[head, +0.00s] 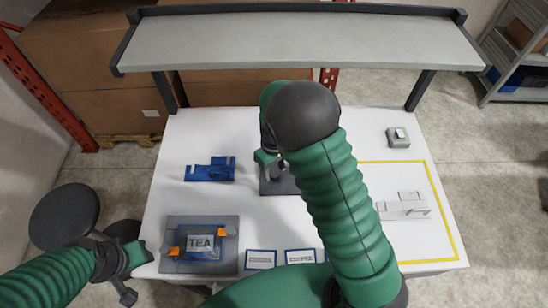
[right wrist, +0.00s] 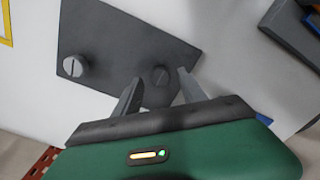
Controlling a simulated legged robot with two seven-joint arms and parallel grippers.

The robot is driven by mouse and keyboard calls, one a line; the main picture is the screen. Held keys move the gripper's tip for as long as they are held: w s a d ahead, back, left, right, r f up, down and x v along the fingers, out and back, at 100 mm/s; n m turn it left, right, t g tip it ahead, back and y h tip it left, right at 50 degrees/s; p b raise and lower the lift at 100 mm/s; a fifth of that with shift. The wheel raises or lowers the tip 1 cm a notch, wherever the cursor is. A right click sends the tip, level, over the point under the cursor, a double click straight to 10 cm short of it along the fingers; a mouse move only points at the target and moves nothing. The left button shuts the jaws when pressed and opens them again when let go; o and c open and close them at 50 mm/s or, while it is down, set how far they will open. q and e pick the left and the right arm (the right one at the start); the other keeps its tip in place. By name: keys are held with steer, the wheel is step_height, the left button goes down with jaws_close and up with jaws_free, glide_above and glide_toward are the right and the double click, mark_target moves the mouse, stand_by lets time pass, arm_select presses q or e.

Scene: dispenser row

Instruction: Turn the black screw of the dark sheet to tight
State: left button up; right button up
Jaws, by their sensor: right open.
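The dark sheet (right wrist: 122,50) lies on the white table, and a corner of it shows in the head view (head: 286,187) behind my right arm. The black screw (right wrist: 160,75) is a dark round head near one edge of the sheet. A lighter grey slotted screw (right wrist: 73,67) stands at the sheet's other end. My right gripper (right wrist: 160,76) is open, one fingertip on each side of the black screw, with gaps visible in the right wrist view. In the head view the right gripper (head: 270,162) is partly hidden. My left gripper (head: 130,258) is at the table's left edge, its fingers unclear.
A blue fixture (head: 210,170) stands left of the sheet. A grey board (head: 203,266) with a TEA label is at front left, beside label cards (head: 261,260). A yellow outline (head: 432,190) borders a pale block (head: 403,207) on the right. A shelf (head: 300,42) spans the back.

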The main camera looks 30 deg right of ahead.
mark_target(274, 174)
step_height(274, 174, up, 16)
steer(key=shift+f+b, duration=0.2)
steer(key=shift+b, duration=0.2)
